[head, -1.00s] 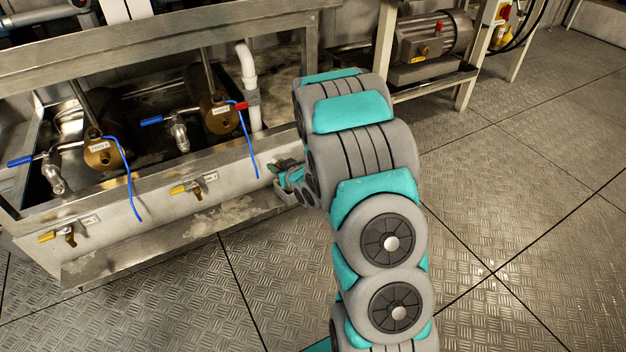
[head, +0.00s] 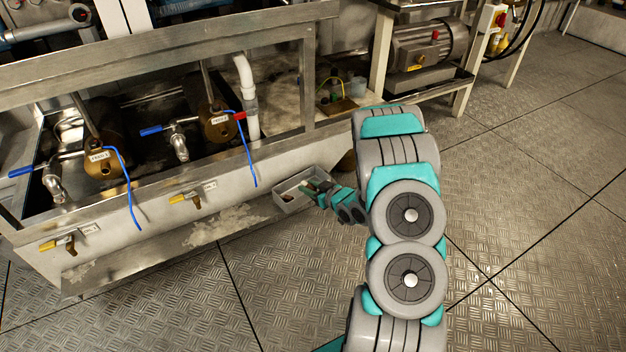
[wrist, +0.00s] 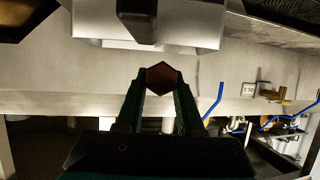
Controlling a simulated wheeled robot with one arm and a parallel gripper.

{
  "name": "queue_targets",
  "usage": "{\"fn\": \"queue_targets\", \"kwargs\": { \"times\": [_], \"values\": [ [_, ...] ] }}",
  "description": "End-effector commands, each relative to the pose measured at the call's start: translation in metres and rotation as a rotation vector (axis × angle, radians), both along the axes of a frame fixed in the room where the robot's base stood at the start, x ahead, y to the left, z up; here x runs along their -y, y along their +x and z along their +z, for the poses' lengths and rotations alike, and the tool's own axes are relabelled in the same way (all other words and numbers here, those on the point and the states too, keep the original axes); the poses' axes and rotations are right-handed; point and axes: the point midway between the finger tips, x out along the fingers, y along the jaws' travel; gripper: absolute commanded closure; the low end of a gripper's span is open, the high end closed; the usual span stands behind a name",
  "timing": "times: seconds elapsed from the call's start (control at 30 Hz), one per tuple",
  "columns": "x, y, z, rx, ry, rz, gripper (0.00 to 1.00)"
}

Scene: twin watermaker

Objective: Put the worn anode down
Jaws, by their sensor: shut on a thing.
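The worn anode (wrist: 162,79) shows in the wrist view as a brown, six-sided end between my two fingertips. My gripper (wrist: 162,92) is shut on it. In the head view my gripper (head: 314,187) is over the right part of a small grey open tray (head: 291,204), which sits at the right end of the tank's front ledge. The anode is too small to tell apart from the fingers there. The tray's grey wall (wrist: 190,28) also shows at the top of the wrist view. Whether the anode touches the tray I cannot tell.
The steel tank (head: 150,215) with brass housings, valves and blue hoses stands to the left. Small items lie on a board (head: 338,106) behind my arm. A motor (head: 428,45) sits on a stand at the back right. The plate floor in front is clear.

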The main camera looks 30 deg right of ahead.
Motion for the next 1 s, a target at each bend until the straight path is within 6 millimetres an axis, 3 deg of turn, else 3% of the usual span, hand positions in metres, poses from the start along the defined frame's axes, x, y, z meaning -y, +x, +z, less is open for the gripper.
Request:
{"fn": "queue_targets", "kwargs": {
  "times": [0.4, 0.73, 0.9, 1.0],
  "values": [
    [0.046, 0.061, -0.007, 0.002, -0.004, 0.001, 1.0],
    [0.057, 0.076, -0.008, 0.002, -0.002, 0.0, 1.0],
    [0.056, 0.074, -0.037, -0.003, 0.001, -0.001, 1.0],
    [0.056, 0.074, -0.044, -0.002, 0.0, 0.0, 1.0]
  ]
}}
